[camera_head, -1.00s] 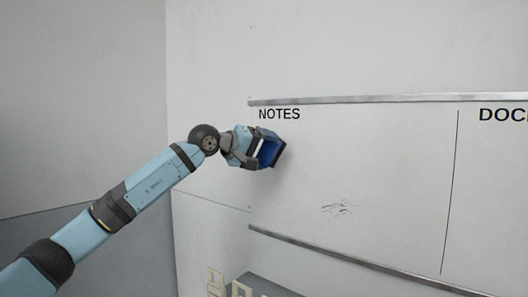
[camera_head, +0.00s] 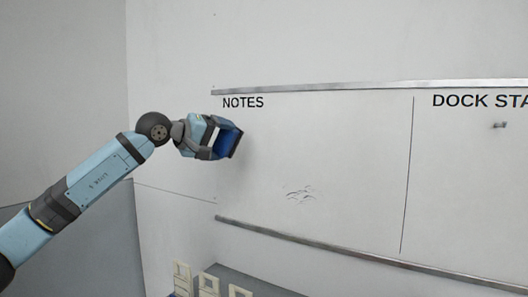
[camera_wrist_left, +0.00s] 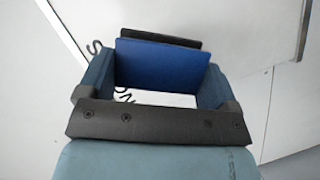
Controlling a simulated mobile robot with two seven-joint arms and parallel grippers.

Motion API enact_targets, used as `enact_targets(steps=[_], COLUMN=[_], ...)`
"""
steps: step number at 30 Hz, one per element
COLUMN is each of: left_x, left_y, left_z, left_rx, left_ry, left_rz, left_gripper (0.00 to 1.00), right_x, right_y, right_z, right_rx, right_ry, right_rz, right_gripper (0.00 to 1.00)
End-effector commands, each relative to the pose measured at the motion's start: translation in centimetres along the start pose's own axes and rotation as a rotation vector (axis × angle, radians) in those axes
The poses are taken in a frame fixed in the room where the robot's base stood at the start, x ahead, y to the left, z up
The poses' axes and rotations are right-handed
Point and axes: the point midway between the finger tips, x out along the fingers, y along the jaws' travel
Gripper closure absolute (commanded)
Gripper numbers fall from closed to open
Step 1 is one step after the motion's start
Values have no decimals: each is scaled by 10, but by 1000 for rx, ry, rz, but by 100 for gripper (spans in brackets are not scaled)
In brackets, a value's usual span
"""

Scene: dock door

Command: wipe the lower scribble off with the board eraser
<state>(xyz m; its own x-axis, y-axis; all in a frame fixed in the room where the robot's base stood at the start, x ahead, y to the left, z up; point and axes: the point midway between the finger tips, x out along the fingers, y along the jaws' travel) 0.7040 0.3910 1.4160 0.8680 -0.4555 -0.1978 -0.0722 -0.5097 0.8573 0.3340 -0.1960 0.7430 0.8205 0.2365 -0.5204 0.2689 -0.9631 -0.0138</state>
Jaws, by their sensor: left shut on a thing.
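My left gripper (camera_head: 214,139) is shut on the board eraser (camera_head: 229,141), which has a blue body and a dark pad on the side toward the board. In the left wrist view the eraser (camera_wrist_left: 160,66) sits between the two fingers. It is below the word NOTES at the left end of the whiteboard (camera_head: 350,140). I cannot tell whether the pad touches the board. A faint grey scribble (camera_head: 300,195) lies lower and to the right of the eraser, above the bottom rail. No other scribble is visible. My right gripper is not in view.
Metal rails run along the board's top (camera_head: 330,87) and bottom (camera_head: 330,249). A thin black line (camera_head: 408,175) divides off the DOCK section, which holds a small grey item (camera_head: 499,125). Pale frame-like objects (camera_head: 208,284) stand by a grey surface below. The board between eraser and scribble is clear.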

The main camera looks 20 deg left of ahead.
Motion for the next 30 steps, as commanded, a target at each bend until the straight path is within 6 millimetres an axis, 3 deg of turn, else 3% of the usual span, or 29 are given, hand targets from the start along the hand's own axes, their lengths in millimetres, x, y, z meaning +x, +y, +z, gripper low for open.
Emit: enact_targets(steps=[1,15,20,28,30], left_x=[1,1,-2,-11,1], left_y=[-4,-3,8,49,39], left_z=[2,2,-5,-27,-14], left_rx=[0,0,0,0,3], left_ry=[0,0,0,0,-13], left_rz=[0,0,1,1,-1], left_gripper=[37,37,37,37,37], right_x=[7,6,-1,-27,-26], right_y=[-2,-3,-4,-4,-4], right_z=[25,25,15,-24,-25], right_rx=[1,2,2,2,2], right_ry=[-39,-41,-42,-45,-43], right_rz=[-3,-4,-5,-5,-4], right_gripper=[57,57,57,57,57])
